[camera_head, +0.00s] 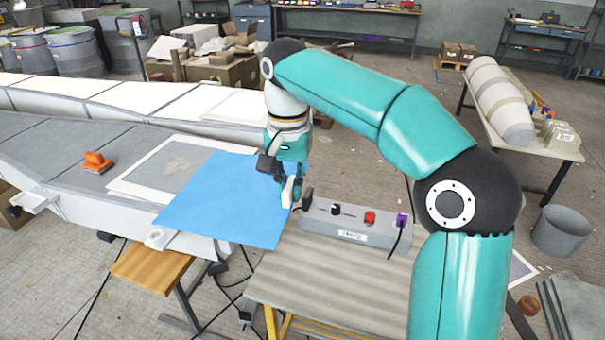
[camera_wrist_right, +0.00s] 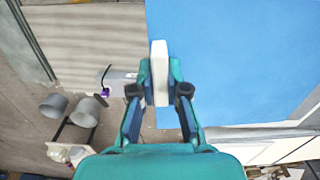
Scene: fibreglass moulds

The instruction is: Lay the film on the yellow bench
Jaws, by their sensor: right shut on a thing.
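The film is a flat blue sheet (camera_head: 232,200), spread over the edge of the grey mould and the gap beside the bench. It also fills the upper right of the right wrist view (camera_wrist_right: 235,60). My right gripper (camera_head: 287,188) is at the film's right edge, shut on a white tab (camera_wrist_right: 158,65) there. The bench with yellow legs (camera_head: 325,285) has a grey striped top and stands just right of the film. Whether the film touches the mould beneath is unclear. My left gripper is not in view.
A grey control box (camera_head: 350,225) with red and purple switches stands at the bench's back. The long grey mould (camera_head: 70,155) bears an orange tool (camera_head: 97,162). A small wooden-topped stand (camera_head: 150,268) and cables lie below. The bench's front is clear.

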